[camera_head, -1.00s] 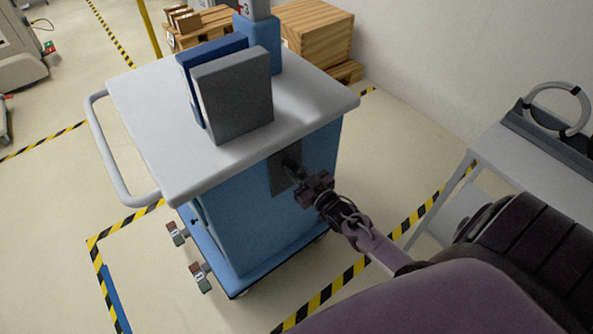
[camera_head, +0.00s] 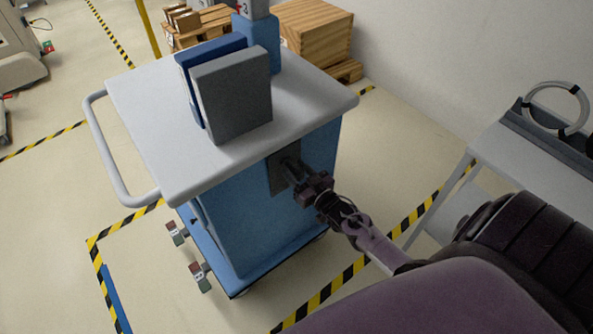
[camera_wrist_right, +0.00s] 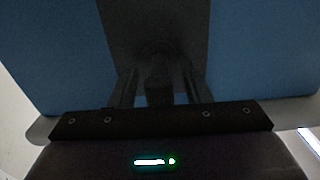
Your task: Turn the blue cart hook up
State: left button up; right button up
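The blue cart (camera_head: 262,215) stands in front of me with a grey-white top. A dark plate (camera_head: 279,183) is on its side panel; it also shows in the right wrist view (camera_wrist_right: 155,22). The dark hook (camera_wrist_right: 158,82) sticks out from this plate, between my right fingers; whether it points up or down is hard to tell. My right gripper (camera_head: 293,172) is at the plate. In the right wrist view its fingers (camera_wrist_right: 158,90) stand on both sides of the hook with visible gaps, so it is open around the hook. My left gripper is not in view.
Two upright panels, one blue and one grey (camera_head: 232,95), stand on the cart top (camera_head: 300,105). A white handle (camera_head: 98,150) is at the cart's left. A grey table (camera_head: 500,150) stands at the right. Wooden crates (camera_head: 315,35) are behind.

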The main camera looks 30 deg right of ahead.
jog(key=s, duration=0.5)
jog(key=s+b, duration=0.1)
jog(key=s, duration=0.1)
jog(key=shift+s+d, duration=0.3)
jog(key=shift+s, duration=0.1)
dwell(0.3)
jog(key=s+a+f+g, duration=0.1)
jog(key=s+f+g, duration=0.25)
jog(key=f, duration=0.45)
jog(key=s+a+f+g+h, duration=0.15)
jog(key=s+f, duration=0.25)
jog(key=f, duration=0.4)
jog(key=s+a+f+g+y, duration=0.1)
jog(key=s+f+g, duration=0.25)
jog(key=f, duration=0.35)
jog(key=s+a+f+g, duration=0.2)
jog(key=s+f, duration=0.3)
jog(key=s, duration=0.3)
jog(key=s+a+f+n+g, duration=0.1)
jog(key=s+a+f+g, duration=0.1)
jog(key=s+f, duration=0.3)
jog(key=s+a+f+g, duration=0.3)
jog(key=s+f+g, duration=0.1)
jog(key=s, duration=0.8)
jog(key=shift+f+n+h, duration=0.35)
jog(key=shift+f+n, duration=0.05)
jog(key=shift+f, duration=0.3)
jog(key=shift+g, duration=0.25)
